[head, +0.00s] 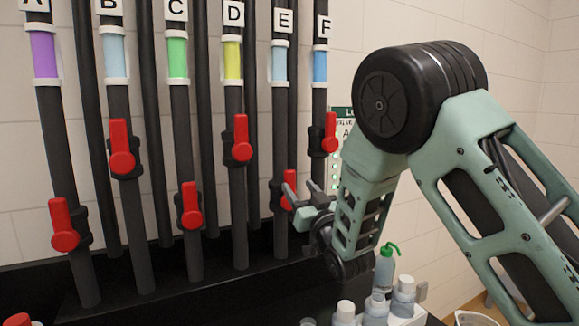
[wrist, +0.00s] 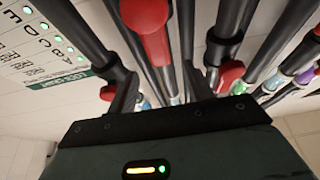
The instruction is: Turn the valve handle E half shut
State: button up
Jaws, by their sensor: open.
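Valve handle E (head: 286,204) is a red lever on the dark pipe under the tag E (head: 283,21). In the head view it is partly hidden by my gripper (head: 297,201), which is right at it. In the wrist view, a large red lever, which appears to be handle E (wrist: 150,30), lies along its pipe at the top of the picture, between the lines of my two fingers. My gripper (wrist: 160,90) is open there, with one finger on each side. I cannot tell whether a finger touches the lever.
Red handle F (head: 330,132) is up to the right and handle D (head: 240,140) up to the left. More piped handles stand further left. A green-capped bottle (head: 384,268) and several white-capped bottles (head: 376,305) stand below my arm. A chart (wrist: 40,50) hangs beside the pipes.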

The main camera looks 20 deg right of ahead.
aim_at(291, 177)
jog(key=p+x, duration=0.2)
jog(key=x, duration=0.4)
jog(key=shift+w+r, duration=0.15)
jog(key=shift+w, duration=0.15)
jog(key=shift+a, duration=0.1)
grip_shut()
